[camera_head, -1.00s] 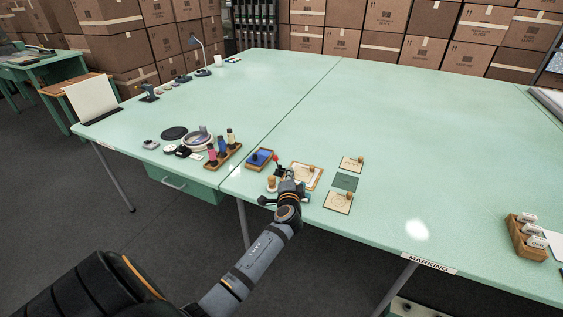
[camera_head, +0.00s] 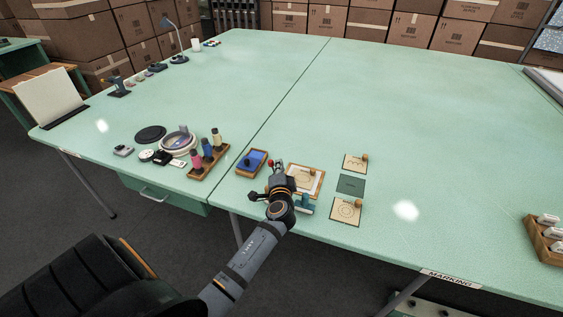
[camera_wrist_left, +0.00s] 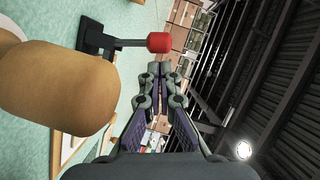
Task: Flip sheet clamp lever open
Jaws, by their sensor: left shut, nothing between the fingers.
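The clamp lever is a black arm with a red knob (camera_wrist_left: 160,42) at its end. In the left wrist view the arm lies level from a black bracket (camera_wrist_left: 92,38). In the head view the red knob (camera_head: 271,162) shows just beyond my left gripper (camera_head: 277,181). The clamp's base and the sheet edge there are mostly hidden by my gripper. In the left wrist view my left gripper (camera_wrist_left: 156,82) has its fingers together and empty, with the knob a little to one side, apparently not touching. My right gripper is not in view.
A rounded wooden handle (camera_wrist_left: 58,88) looms close in the left wrist view. A blue ink pad (camera_head: 252,162), wooden rack of coloured bottles (camera_head: 208,160) and wooden-edged sheet board (camera_head: 306,180) surround the gripper. A teal piece (camera_head: 305,205) sits beside it. The table's right middle is clear.

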